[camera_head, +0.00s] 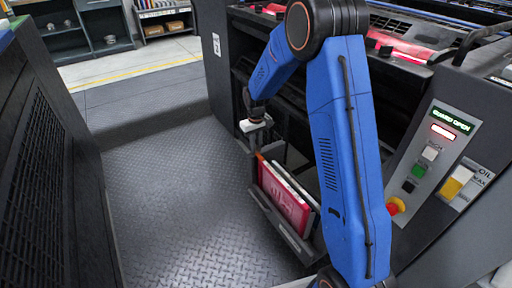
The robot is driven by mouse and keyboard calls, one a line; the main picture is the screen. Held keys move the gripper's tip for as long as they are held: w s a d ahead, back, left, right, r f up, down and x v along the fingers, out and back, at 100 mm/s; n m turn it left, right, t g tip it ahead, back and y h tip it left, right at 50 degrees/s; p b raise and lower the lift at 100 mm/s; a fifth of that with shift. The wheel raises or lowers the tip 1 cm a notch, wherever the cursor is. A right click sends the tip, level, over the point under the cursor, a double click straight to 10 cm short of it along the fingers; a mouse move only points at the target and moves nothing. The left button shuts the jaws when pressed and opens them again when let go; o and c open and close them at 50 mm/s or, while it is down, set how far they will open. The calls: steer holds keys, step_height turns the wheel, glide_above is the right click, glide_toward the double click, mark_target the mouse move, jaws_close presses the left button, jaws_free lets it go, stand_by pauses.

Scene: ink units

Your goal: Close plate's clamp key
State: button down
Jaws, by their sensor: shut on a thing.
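My gripper (257,138) hangs at the end of my blue arm, beside the dark side of the press and above the left end of a rack. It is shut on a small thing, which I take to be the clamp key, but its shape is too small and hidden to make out. A small orange part (261,160) shows just below the gripper. Red and white plates (285,197) stand tilted in the dark rack (283,228), below and right of the gripper. My forearm hides part of the press behind them. I cannot tell how the clamp stands.
A control panel (432,150) with a lit "GUARD OPEN" sign, buttons and a red emergency knob (396,206) is at the right. A dark cabinet (45,170) stands at the left. The tread-plate floor (180,200) between is clear. Shelves (85,28) stand far back.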

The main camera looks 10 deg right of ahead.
steer(key=shift+n, duration=0.3)
steer(key=c, duration=1.7)
jaws_free()
step_height(320, 180, up, 18)
steer(key=shift+f, duration=0.25)
